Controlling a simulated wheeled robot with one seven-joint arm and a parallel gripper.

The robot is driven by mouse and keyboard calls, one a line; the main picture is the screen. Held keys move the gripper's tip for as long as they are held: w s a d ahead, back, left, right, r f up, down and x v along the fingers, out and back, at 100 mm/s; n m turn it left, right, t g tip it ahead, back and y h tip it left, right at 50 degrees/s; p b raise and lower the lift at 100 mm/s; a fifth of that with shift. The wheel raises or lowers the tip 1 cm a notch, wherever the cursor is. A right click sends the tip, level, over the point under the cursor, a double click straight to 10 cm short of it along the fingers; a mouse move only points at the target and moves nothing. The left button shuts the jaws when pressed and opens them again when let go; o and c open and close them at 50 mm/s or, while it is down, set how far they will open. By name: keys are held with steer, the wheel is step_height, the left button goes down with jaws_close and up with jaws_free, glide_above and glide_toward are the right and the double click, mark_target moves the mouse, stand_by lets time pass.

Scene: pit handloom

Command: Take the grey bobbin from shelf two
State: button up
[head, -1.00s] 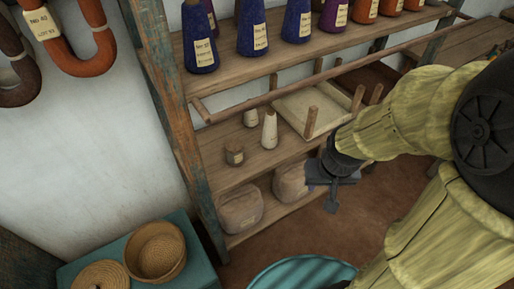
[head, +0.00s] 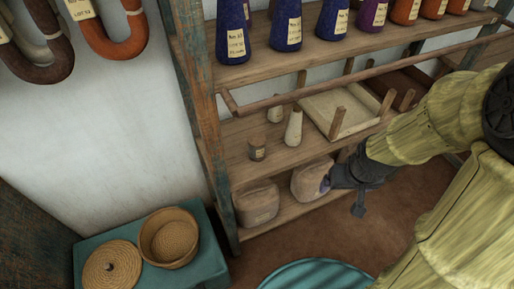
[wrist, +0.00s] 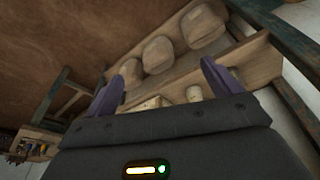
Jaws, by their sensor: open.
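Two pale tapered bobbins stand upright on the second shelf in the head view: a taller one (head: 293,126) in front and a shorter one (head: 275,110) behind it. Which of them is the grey bobbin I cannot tell for sure. A short brown labelled spool (head: 257,149) stands to their left. My gripper (head: 327,183) is out in front of the shelves, right of and lower in the picture than the bobbins. In the wrist view my gripper (wrist: 163,85) has its two purple fingers apart with nothing held. A pale rounded object (wrist: 194,93) shows beyond, between them.
A pegged tray (head: 345,108) lies right of the bobbins, with a wooden rail (head: 330,84) above. Cloth-like bundles (head: 258,203) sit on the lower shelf. Labelled blue cones (head: 288,25) stand above. A round basket (head: 168,238) sits on a teal stand at lower left.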

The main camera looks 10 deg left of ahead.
mark_target(258, 141)
steer(key=w+a+f+n+t+y+b, duration=0.1)
steer(key=w+a+f+n+y, duration=0.25)
steer(key=a+f, duration=0.3)
steer(key=w+a+f+n+t+y+b, duration=0.1)
steer(key=w+a+f+n+y+b, duration=0.15)
steer(key=w+a+f+n, duration=0.35)
steer(key=w+a+r+m+t+y, duration=0.2)
steer(key=w+a+r+t, duration=0.1)
steer(key=w+a+r, duration=0.1)
steer(key=shift+r+y, duration=0.4)
steer(key=shift+r, duration=0.2)
steer(key=shift+w, duration=0.1)
steer(key=p+x, duration=0.2)
steer(key=x, duration=1)
steer(key=shift+w, duration=0.2)
